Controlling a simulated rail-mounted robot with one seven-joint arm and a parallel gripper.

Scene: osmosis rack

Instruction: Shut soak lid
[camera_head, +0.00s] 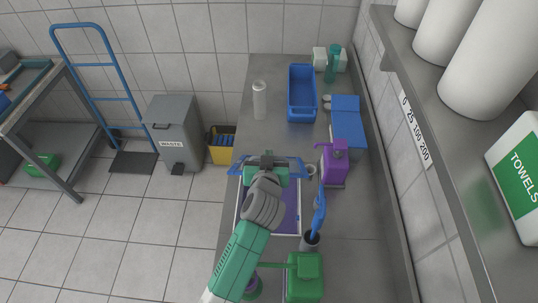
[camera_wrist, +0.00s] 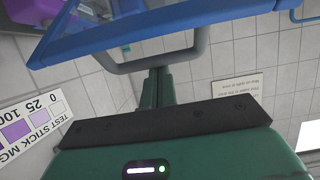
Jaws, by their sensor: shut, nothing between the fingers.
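The soak lid, a clear panel with a blue frame (camera_head: 296,166), stands raised at the far end of a pale-rimmed tray (camera_head: 271,234) with purple inside, on the steel counter. In the wrist view the lid's blue edge (camera_wrist: 150,32) crosses the top, with a grey loop handle (camera_wrist: 203,45) on it. My gripper (camera_head: 267,157) is shut and empty at the lid. In the wrist view its dark green fingers (camera_wrist: 157,86) are at the handle; I cannot tell whether they touch it. My arm hides much of the tray.
A purple bottle (camera_head: 334,165) and a blue brush (camera_head: 319,210) in a cup stand right of the tray. A green can (camera_head: 305,278) stands nearer. A shelf (camera_head: 395,90) overhangs on the right.

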